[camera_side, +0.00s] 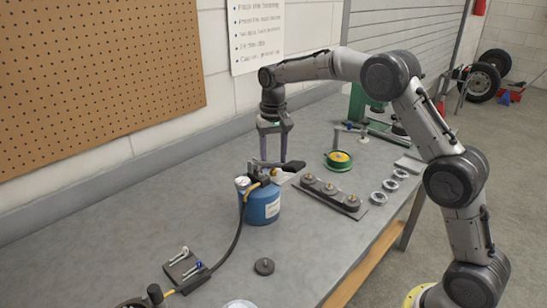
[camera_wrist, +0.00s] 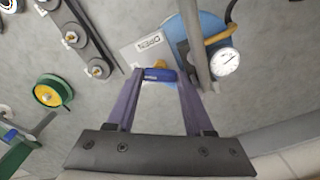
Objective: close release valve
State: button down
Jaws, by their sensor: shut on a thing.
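The fingers hide the valve's base.
A dark block with several brass-centred discs (camera_side: 330,193) lies to the right, with metal rings (camera_side: 389,185) beyond. A green and yellow round part (camera_side: 338,159) stands behind. A hose (camera_side: 235,243) runs left from the tank.

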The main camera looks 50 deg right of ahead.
jog(key=n, duration=0.5)
jog(key=shift+r+n, duration=0.1)
jog(key=shift+n, duration=0.2)
dwell(0.4)
jog(key=shift+c, duration=1.4)
grip_release()
